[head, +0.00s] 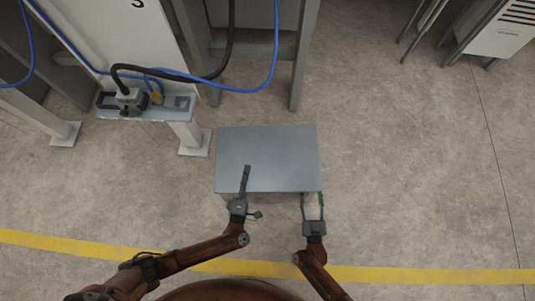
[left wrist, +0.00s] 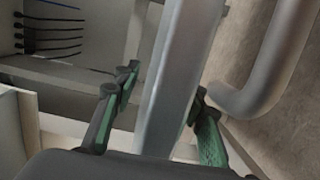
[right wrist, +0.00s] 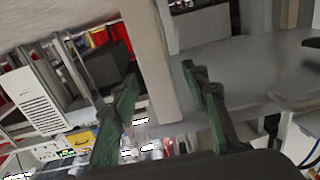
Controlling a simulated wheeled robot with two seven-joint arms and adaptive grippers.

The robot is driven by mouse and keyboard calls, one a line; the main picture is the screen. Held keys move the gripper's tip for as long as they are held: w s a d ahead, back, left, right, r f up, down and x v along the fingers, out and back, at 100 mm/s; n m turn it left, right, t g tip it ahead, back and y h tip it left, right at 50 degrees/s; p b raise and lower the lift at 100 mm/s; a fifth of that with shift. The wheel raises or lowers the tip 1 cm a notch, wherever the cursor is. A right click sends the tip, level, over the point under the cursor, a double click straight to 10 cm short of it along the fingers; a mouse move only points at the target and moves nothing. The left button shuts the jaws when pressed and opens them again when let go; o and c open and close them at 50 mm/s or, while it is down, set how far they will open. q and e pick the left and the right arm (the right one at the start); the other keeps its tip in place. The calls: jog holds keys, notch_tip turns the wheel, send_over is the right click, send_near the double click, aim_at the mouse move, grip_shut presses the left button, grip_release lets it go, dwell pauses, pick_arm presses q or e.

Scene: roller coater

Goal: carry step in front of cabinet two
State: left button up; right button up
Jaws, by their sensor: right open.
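The step (head: 268,150) has a flat grey rectangular top and stands on the floor in front of me. My left gripper (head: 247,192) is at its near edge, left of the middle, with one finger over the top. In the left wrist view, a grey bar of the step (left wrist: 172,85) runs between the spread green-padded fingers, with a gap on the left side. My right gripper (head: 313,202) is open at the near right corner. In the right wrist view, a pale upright (right wrist: 150,65), probably a step leg, lies between its fingers. The step's legs are hidden in the head view.
A pale cabinet (head: 112,35) marked 3 stands at the upper left, with a socket strip (head: 146,106) and blue and black cables. A grey frame leg (head: 304,55) stands behind the step. Floor on the right is clear; a yellow line (head: 400,274) crosses it.

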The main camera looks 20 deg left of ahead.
pick_arm(q)
jog(key=shift+w+a, duration=0.1)
jog(key=shift+w, duration=0.9)
pick_arm(e)
jog(key=shift+x, duration=1)
pick_arm(q)
jog(key=shift+c, duration=0.5)
pick_arm(e)
jog(key=shift+c, duration=0.6)
pick_arm(q)
grip_shut()
pick_arm(e)
grip_shut()
